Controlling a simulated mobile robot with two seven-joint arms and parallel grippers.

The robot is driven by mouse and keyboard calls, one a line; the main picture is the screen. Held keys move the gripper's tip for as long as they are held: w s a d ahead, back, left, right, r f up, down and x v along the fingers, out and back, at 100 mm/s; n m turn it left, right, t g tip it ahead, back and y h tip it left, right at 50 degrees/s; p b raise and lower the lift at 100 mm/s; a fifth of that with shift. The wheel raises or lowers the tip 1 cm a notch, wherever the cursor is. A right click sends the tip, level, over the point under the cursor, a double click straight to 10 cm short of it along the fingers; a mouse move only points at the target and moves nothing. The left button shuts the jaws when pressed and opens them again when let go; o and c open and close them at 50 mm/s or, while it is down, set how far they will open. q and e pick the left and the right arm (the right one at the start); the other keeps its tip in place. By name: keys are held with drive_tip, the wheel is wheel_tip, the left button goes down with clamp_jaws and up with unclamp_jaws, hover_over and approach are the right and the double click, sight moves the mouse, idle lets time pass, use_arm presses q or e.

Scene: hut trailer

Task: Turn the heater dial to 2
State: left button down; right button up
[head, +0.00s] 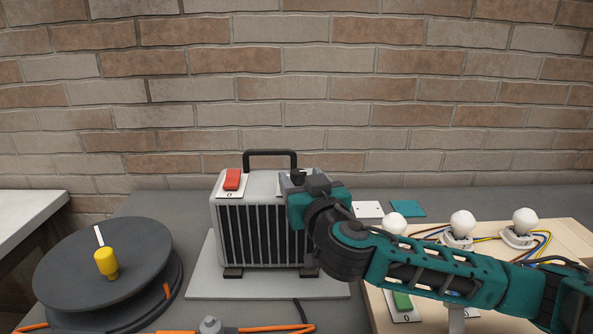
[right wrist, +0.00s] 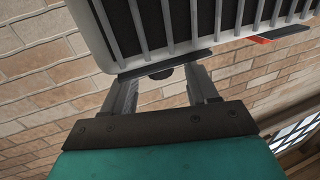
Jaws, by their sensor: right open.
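The heater (head: 262,235) is a light grey box with a black barred grille front and a black carry handle, standing on a pale base plate. My right gripper (head: 297,180) is over the heater's top right corner and hides most of that corner, including any dial marks. In the right wrist view the gripper (right wrist: 163,78) is open, its two grey fingers apart at the heater's edge. A dark rounded knob (right wrist: 162,72), seemingly the dial, shows between the fingers. Its setting cannot be read, and contact cannot be told. My left gripper is not in view.
A red switch (head: 232,179) is on the heater's top left. A dark cable reel (head: 70,265) with a yellow knob (head: 107,264) stands at the left. A wooden board (head: 575,236) with bulbs and wires lies right, under my right arm. A brick wall (head: 300,90) is behind.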

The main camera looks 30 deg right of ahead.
drive_tip(key=shift+w+d, duration=0.1)
drive_tip(key=shift+w, duration=0.15)
drive_tip(key=shift+c, duration=0.4)
drive_tip(key=c, duration=1)
